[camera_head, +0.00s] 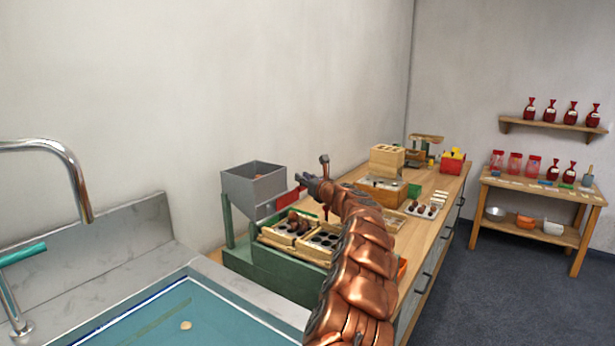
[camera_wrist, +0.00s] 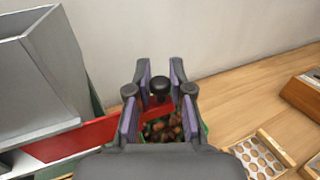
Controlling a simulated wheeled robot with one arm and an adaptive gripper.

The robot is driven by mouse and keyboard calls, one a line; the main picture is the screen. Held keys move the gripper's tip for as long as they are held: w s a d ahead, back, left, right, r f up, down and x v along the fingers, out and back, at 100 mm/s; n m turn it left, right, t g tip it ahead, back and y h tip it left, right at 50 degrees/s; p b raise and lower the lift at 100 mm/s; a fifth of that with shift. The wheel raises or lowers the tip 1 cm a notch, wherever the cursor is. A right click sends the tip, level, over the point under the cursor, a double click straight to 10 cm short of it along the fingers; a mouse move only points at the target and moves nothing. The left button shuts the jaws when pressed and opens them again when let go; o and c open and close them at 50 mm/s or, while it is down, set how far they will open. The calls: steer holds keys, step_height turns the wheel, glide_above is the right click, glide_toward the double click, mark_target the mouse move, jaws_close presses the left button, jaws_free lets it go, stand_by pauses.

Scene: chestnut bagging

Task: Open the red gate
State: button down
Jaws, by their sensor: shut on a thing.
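The red gate (camera_head: 289,198) is a flat red bar at the outlet of the grey hopper (camera_head: 254,187). In the wrist view the red gate (camera_wrist: 75,138) runs from beside the hopper (camera_wrist: 40,75) to between my fingers. A black knob (camera_wrist: 160,86) stands between the fingertips. My gripper (camera_head: 314,183) is at the gate's right end, and in the wrist view my gripper (camera_wrist: 160,98) is shut on the gate's handle. The fingers hide part of the handle and the gate's end. Chestnuts (camera_wrist: 163,130) show below the gate in a green-edged container.
A green stand (camera_head: 262,270) carries wooden-edged trays with dark holes below the hopper. A wooden box (camera_head: 383,190) and a chestnut tray stand further along the counter. The sink (camera_head: 150,315) and tap (camera_head: 75,175) are at left. Shelves with red bags are at far right.

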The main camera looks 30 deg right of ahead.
steer(key=shift+w+d+r, duration=0.1)
steer(key=shift+d, duration=0.1)
stand_by(0.3)
steer(key=c, duration=1.4)
jaws_free()
steer(key=shift+o, duration=0.2)
steer(key=s, duration=1.2)
